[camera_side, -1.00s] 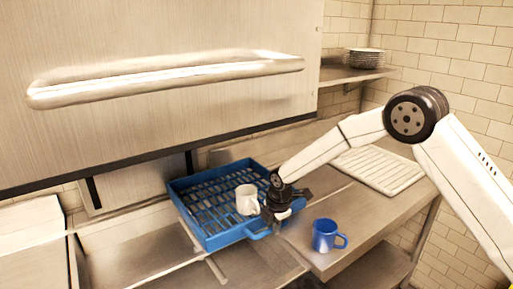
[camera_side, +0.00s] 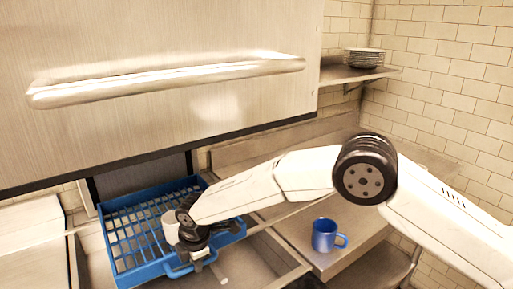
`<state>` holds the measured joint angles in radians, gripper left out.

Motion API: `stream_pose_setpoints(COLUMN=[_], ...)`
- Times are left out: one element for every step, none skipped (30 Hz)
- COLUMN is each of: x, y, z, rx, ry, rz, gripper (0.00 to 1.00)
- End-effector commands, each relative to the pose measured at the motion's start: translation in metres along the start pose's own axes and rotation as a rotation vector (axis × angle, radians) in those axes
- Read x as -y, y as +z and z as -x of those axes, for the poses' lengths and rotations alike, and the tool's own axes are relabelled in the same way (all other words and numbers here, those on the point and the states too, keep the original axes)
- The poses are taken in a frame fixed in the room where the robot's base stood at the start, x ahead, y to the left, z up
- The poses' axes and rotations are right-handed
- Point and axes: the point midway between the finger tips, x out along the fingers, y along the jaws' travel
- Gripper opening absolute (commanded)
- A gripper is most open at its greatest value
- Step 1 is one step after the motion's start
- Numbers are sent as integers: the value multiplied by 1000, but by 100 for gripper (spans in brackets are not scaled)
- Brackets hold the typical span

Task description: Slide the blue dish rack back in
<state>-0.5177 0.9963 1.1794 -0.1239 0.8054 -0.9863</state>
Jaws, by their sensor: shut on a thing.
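The blue dish rack (camera_side: 129,273) sits flat on the steel counter at the lower left, in front of the dark opening below the steel hood. My gripper (camera_side: 190,262) is shut on the handle at the rack's front edge. My wrist also covers part of the rack's right side.
A blue mug (camera_side: 324,236) stands on the steel counter (camera_side: 290,228) to the right, clear of the rack. The steel hood (camera_side: 190,125) with a long bar handle (camera_side: 170,80) hangs above.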

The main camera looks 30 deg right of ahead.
Motion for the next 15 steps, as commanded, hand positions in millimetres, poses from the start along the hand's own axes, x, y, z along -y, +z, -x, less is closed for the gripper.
stream_pose_setpoints(x=[1,1,1,1,1,1,1,1,1,1,1,1,1,1,1], y=[-4,-5,-7,-8,-8,-9,-9,-9,-9,-9,-9,-9,-9,-9,-9], z=[-1,-1,-1,-1,-1,-1,-1,-1,-1,-1,-1,-1,-1,-1,-1], rx=[1,1,1,2,2,2,2,2,2,2,2,2,2,2,2], ry=[-3,-3,-4,-4,-4,-4,-4,-4,-4,-4,-4,-4,-4,-4,-4], rz=[1,1,0,0,0,-1,-1,-1,-1,-1,-1,-1,-1,0,0], gripper=[0,0,0,0,0,0,0,0,0,0,0,0,0,0,0])
